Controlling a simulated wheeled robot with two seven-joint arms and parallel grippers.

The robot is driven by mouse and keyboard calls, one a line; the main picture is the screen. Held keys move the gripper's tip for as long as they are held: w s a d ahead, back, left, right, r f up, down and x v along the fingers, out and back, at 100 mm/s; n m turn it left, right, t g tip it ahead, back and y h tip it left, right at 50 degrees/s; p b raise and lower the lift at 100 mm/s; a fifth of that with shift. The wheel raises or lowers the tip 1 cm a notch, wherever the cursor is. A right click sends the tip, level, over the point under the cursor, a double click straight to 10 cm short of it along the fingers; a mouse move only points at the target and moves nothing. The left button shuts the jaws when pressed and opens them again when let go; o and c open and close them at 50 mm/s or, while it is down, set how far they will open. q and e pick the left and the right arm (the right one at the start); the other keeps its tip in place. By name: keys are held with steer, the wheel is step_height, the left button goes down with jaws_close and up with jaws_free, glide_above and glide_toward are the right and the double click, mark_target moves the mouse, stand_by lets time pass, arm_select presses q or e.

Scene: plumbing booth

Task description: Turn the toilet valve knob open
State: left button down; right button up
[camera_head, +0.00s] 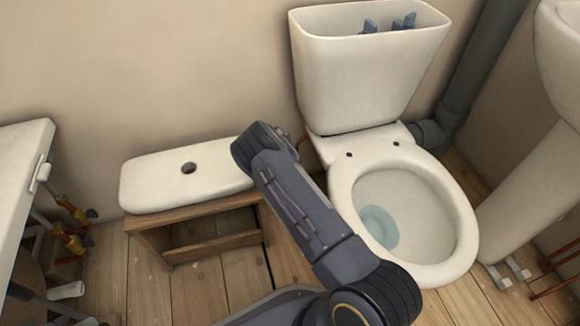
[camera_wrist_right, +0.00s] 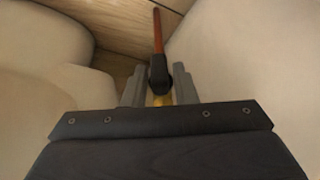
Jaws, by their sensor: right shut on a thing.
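In the head view the toilet (camera_head: 365,85) stands against the wall with its tank open at the top. My right arm reaches in beside the tank's left side, and its gripper is hidden behind the arm's own links. In the right wrist view my right gripper (camera_wrist_right: 159,90) is shut on the toilet valve knob, a yellow part (camera_wrist_right: 160,99) between the two grey fingers. A dark valve fitting (camera_wrist_right: 158,72) on a red pipe (camera_wrist_right: 158,32) lies just beyond. How far the knob is turned cannot be told. My left gripper is not in view.
A white tank lid (camera_head: 165,178) lies on a low wooden box (camera_head: 150,240) left of the toilet. A sink (camera_head: 565,65) stands at the right. Pipes with yellow valves (camera_head: 72,212) are at the left beside a white cabinet (camera_head: 20,165). Pale surfaces flank the gripper closely.

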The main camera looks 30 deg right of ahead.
steer(key=shift+w, duration=0.1)
stand_by(0.5)
steer(key=o, duration=0.8)
